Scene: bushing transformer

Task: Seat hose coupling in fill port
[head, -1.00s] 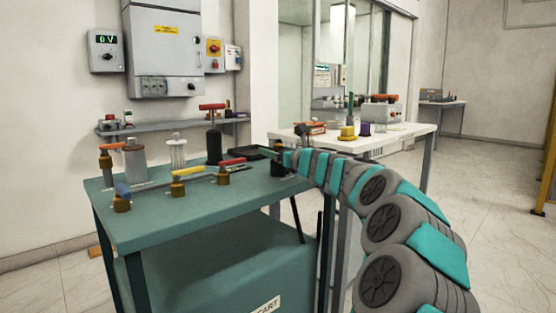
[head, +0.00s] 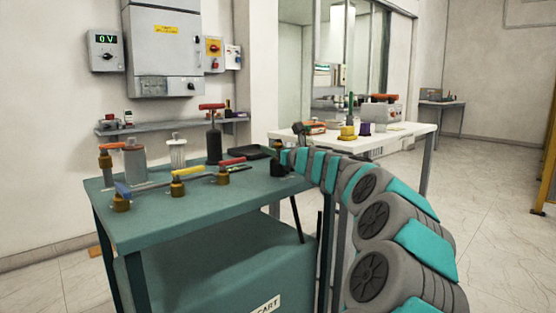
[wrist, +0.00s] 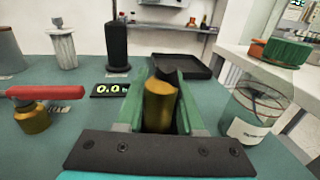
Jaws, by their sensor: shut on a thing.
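My gripper (wrist: 163,80) has green fingers shut on a brass cylinder with a dark upper end (wrist: 159,106), which looks like the hose coupling. It is held upright over the green cart top (wrist: 80,140). In the head view my arm reaches the cart's right rear corner, and the gripper's fingers are hard to make out there. I cannot tell which part is the fill port.
A black tray (wrist: 190,64) lies behind the gripper. A small display (wrist: 112,90) and a red-handled brass valve (wrist: 33,118) are to the left. A black cylinder (wrist: 117,46) stands behind the display. A white table (head: 395,137) is beyond the cart.

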